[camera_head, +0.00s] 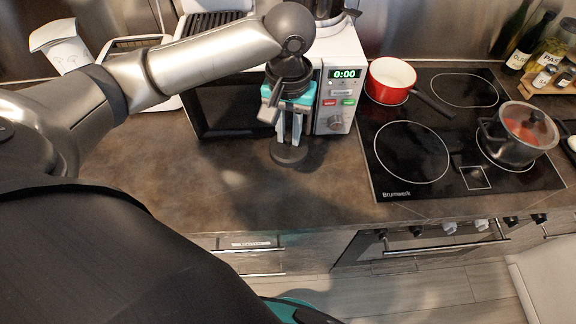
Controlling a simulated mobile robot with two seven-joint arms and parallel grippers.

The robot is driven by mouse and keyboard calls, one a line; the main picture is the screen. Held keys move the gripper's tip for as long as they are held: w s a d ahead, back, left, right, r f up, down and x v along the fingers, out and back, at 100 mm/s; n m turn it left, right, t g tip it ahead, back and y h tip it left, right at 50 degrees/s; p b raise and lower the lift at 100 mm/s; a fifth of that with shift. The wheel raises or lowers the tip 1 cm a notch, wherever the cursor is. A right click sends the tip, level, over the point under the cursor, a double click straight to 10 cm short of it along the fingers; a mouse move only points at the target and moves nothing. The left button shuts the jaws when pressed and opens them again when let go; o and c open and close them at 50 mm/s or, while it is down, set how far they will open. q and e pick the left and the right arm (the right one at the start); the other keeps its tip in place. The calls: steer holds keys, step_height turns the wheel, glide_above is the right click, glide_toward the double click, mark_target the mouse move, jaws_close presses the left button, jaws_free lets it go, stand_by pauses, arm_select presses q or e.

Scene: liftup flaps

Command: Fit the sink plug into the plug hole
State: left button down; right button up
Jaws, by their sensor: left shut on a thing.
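My left gripper (289,139) reaches in from the left and points down over the brown worktop, in front of the microwave. Its fingers are shut on a dark round disc, which looks like the sink plug (289,154). The disc lies flat at the fingertips; I cannot tell whether it touches the worktop or hangs just above it. No sink or plug hole shows in this view. My right gripper is not in view.
A microwave (337,95) stands right behind the gripper. To the right is a black hob (405,150) with a red pan (390,80) and a lidded pot (517,135). A bare stretch of worktop (225,185) lies in front.

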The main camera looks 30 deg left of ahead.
arm_select(q)
step_height(320, 180, down, 14)
steer(key=shift+w+r+b, duration=0.15)
steer(key=shift+r+b, duration=0.1)
steer(key=shift+b, duration=0.85)
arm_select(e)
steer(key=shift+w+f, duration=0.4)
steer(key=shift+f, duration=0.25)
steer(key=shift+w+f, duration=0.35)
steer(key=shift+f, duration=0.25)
arm_select(q)
steer(key=c, duration=0.8)
jaws_free()
steer(key=shift+f, duration=0.1)
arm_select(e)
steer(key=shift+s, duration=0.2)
arm_select(q)
steer(key=shift+o, duration=0.2)
